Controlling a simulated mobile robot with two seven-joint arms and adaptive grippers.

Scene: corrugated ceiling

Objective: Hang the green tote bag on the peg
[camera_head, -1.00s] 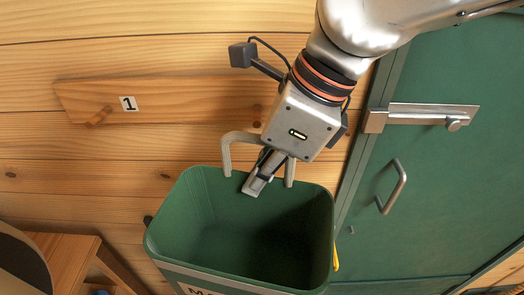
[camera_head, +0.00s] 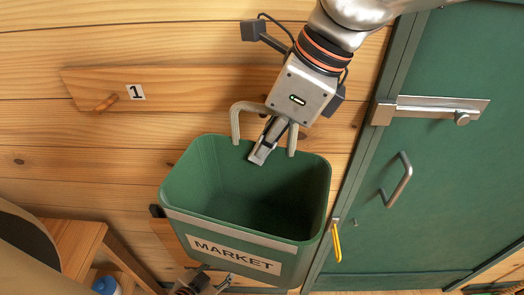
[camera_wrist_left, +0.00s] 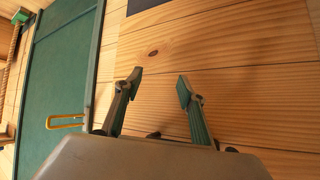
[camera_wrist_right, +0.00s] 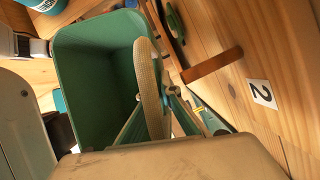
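The green tote bag (camera_head: 192,190), with a "MARKET" label, hangs upright with its mouth open in the head view. My right gripper (camera_head: 263,153) is at its pale looped handle (camera_head: 236,122). In the right wrist view the fingers close around that handle (camera_wrist_right: 148,85). A wooden peg (camera_head: 106,103) sticks out of the wall board beside label "1", left of and above the bag. In the right wrist view a brown peg (camera_wrist_right: 212,66) stands beside label "2". My left gripper, partly visible below the bag, is open and empty in the left wrist view (camera_wrist_left: 160,84).
A green door (camera_head: 440,180) with a metal latch (camera_head: 430,110) and handle (camera_head: 398,180) stands right of the bag. A yellow-handled item (camera_head: 336,240) hangs by the door edge. A wooden stool (camera_head: 72,245) and a bottle (camera_head: 106,286) are at lower left.

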